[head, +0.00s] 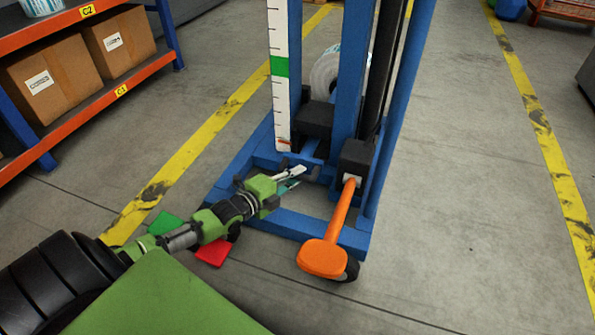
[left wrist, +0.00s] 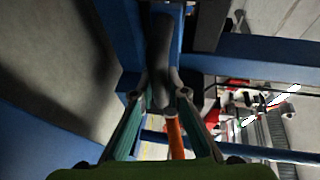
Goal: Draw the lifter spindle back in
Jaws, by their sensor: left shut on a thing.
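The lifter (head: 350,90) is a blue frame with a mast, a white scale strip with a green band, and a low base. A white roll (head: 325,72) shows behind the mast; any spindle inside it is hidden. My left gripper (head: 298,175) reaches in low at the base, under a black block (head: 313,118). In the left wrist view the left gripper (left wrist: 159,100) has its fingers on both sides of a dark grey rounded handle (left wrist: 160,65) and is shut on it. I cannot tell what the handle connects to. My right gripper is out of view.
An orange tiller (head: 322,258) sticks out from the lifter's front right. A green pedal (head: 165,223) and a red pedal (head: 213,252) lie low on the left, by my arm. A rack with boxes (head: 50,80) stands at left.

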